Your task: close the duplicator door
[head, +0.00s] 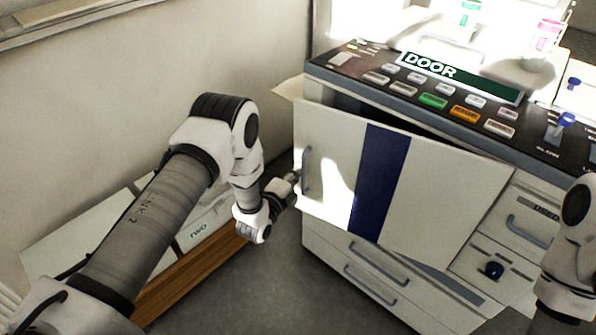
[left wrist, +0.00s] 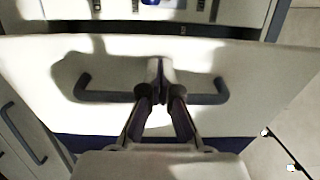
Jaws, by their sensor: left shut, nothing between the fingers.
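The duplicator door (head: 420,190) is a white panel with a dark blue vertical stripe. It stands partly open, with a dark gap along its top edge. Its grey handle (head: 306,170) is near the left edge of the door, and shows as a bar in the left wrist view (left wrist: 100,95). My left gripper (head: 294,179) is shut and empty at the handle; its fingertips (left wrist: 160,88) hide the bar's middle. Whether they touch the bar or the panel I cannot tell. My right gripper is out of view.
The control panel (head: 430,98) above has several coloured buttons and a display reading DOOR. Drawers (head: 370,280) lie below the door. A low white unit (head: 200,225) with a wooden front stands at the left. Grey floor (head: 255,300) is clear between them.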

